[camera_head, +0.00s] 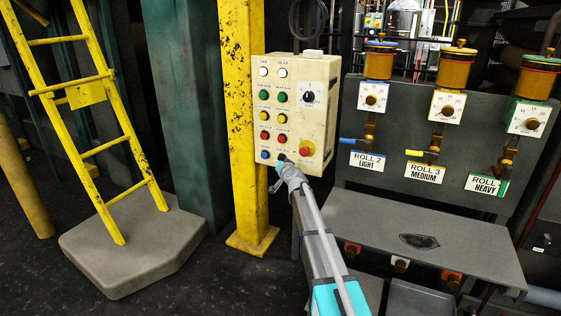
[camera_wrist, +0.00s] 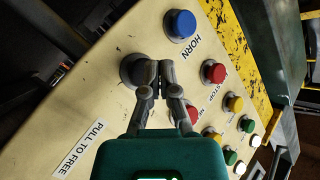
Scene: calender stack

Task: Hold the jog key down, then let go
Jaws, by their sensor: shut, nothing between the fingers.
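A cream control box (camera_head: 318,95) carries two columns of round buttons. A black button (camera_wrist: 132,69), apparently the jog key, sits beside the blue HORN button (camera_wrist: 181,25) in the wrist view. Its label is hidden behind my fingers. My gripper (camera_wrist: 153,74) is shut and empty, with its fingertips over the right edge of the black button.
Red buttons (camera_wrist: 214,72) lie close to my fingers. A yellow post (camera_head: 240,130) stands left of the box; a grey roll panel (camera_head: 400,125) stands right.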

